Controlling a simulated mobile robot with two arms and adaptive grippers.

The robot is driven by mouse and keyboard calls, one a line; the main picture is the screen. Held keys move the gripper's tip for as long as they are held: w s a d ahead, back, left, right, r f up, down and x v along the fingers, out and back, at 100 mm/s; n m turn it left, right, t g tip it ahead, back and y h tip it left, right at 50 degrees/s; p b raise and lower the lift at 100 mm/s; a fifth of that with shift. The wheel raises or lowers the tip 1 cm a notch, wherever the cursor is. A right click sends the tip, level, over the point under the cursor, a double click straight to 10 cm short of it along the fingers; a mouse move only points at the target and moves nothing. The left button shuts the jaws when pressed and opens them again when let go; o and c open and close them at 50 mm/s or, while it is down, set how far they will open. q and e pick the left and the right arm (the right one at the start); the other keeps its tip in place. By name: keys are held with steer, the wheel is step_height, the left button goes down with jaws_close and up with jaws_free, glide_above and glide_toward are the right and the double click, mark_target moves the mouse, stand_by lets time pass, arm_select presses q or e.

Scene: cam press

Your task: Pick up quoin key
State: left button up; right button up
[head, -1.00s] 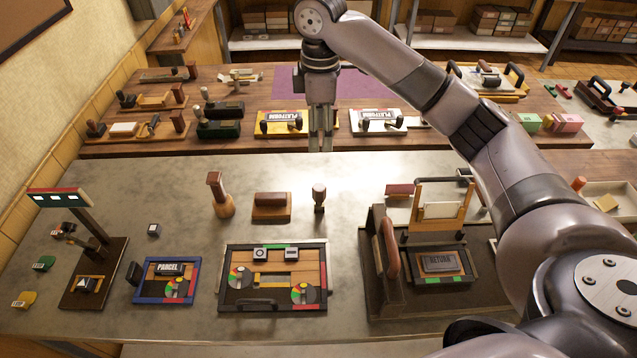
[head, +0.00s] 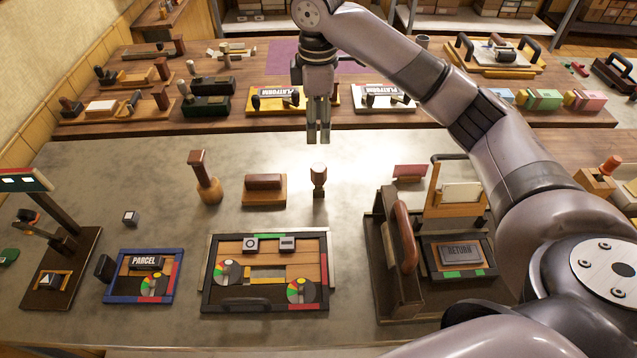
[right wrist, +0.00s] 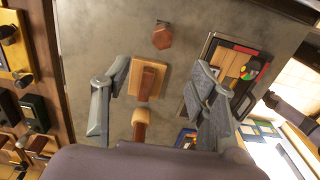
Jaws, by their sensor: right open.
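A small upright tool with a knob-like top (head: 318,178), which looks like the quoin key, stands on the grey bench. In the right wrist view its hexagonal brown top (right wrist: 162,38) shows above the fingers. My right gripper (head: 318,138) hangs pointing down behind it in the head view, apart from it and empty. In the right wrist view its fingers (right wrist: 157,90) are spread wide. A wooden-handled block (head: 264,188) and a tool with a round wooden base (head: 207,185) stand to its left. My left gripper is not in view.
A framed tray with colour discs (head: 265,307) lies in front of the tools, a blue-edged PARCEL tray (head: 143,277) left of it. A press-like stand marked RETURN (head: 460,253) is at right. The back table (head: 130,82) holds several stamps. Bench around the tool is clear.

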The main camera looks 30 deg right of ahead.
mark_target(319, 167)
step_height(319, 167, down, 11)
steer(key=shift+r+p, duration=0.15)
steer(key=shift+p, duration=1.05)
steer(key=f, duration=0.1)
steer(key=f+p, duration=0.1)
steer(key=f, duration=0.1)
steer(key=f+p, duration=0.1)
steer(key=shift+s+f, duration=0.25)
steer(key=shift+f, duration=0.65)
steer(key=shift+c, duration=0.6)
steer(key=c, duration=1.1)
steer(key=shift+r, duration=0.1)
steer(key=shift+c, duration=0.2)
